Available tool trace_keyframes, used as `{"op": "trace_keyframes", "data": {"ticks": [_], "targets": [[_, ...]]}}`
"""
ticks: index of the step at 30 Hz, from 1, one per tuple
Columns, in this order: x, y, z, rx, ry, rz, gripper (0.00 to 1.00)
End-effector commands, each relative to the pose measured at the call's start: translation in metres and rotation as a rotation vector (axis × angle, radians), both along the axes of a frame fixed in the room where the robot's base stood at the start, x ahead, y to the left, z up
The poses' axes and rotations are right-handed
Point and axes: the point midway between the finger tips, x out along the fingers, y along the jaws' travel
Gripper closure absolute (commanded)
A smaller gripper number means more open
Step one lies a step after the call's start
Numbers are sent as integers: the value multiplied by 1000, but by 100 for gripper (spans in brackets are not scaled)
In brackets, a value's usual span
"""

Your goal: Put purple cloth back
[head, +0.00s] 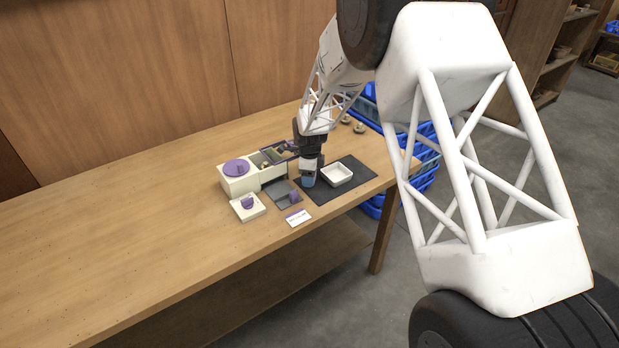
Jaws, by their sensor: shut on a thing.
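My gripper (309,173) points down over the table beside the white tray. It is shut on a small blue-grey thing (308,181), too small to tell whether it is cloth. Purple shows in several places: a round purple piece (236,167) on top of the cream box, a purple piece (248,202) in a small cream tray (240,216), and a small purple piece (294,197) by a grey panel (278,190). I cannot tell which of these, if any, is the purple cloth.
An empty white tray (350,179) lies on a dark mat (345,194), right of my gripper. A cream compartment box (238,185) stands to the left. A white label card (298,217) lies in front. Blue crates (432,160) stand past the table's right end. The table's left is clear.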

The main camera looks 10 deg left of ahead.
Motion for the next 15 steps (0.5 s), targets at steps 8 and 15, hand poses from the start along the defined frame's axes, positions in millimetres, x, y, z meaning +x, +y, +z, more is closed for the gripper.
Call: {"op": "trace_keyframes", "data": {"ticks": [8,15], "targets": [[0,0,-9,0,0,0,71],[0,0,-11,0,0,0,71]]}}
